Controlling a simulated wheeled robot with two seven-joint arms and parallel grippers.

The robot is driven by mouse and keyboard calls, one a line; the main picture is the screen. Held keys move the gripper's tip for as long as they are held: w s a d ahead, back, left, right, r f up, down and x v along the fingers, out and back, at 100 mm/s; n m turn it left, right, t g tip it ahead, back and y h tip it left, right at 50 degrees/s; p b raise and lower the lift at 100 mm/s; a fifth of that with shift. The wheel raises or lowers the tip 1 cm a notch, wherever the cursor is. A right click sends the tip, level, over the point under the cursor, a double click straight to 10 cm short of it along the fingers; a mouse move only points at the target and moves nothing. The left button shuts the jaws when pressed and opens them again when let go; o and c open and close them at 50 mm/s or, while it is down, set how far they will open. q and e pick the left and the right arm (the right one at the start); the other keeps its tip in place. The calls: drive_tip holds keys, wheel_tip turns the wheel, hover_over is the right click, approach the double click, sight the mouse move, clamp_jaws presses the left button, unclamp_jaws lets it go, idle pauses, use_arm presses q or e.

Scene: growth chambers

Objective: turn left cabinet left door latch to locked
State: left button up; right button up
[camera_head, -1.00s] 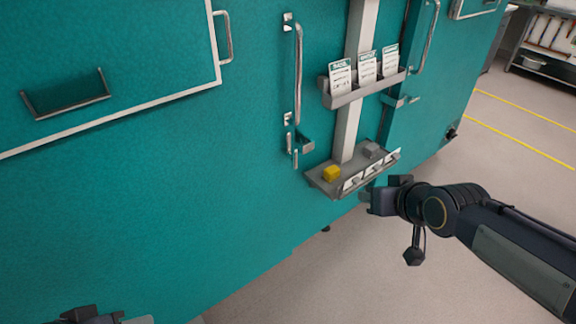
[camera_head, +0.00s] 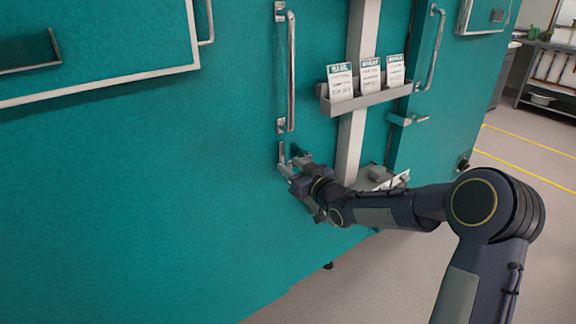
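The teal cabinet door (camera_head: 150,200) fills the left of the head view, with a long vertical metal handle (camera_head: 291,70) near its right edge. Just below the handle is the small metal latch (camera_head: 282,153). Its upright part shows, and the rest is hidden by my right gripper. My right gripper (camera_head: 294,168) is at the latch, its fingertips overlapping it in the picture. I cannot tell whether the fingers touch it or how far apart they are. My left gripper is out of view.
Right of the latch, a pale post (camera_head: 350,150) carries a card rack (camera_head: 370,98) with three cards. A lower shelf (camera_head: 375,172) is partly covered by my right arm. Another door with a handle (camera_head: 434,45) and latch (camera_head: 408,119) stands farther right. Open floor (camera_head: 400,280) lies below.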

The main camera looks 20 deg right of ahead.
sight(283, 161)
drive_tip(key=shift+x, duration=1.05)
drive_tip(key=shift+c, duration=0.3)
clamp_jaws()
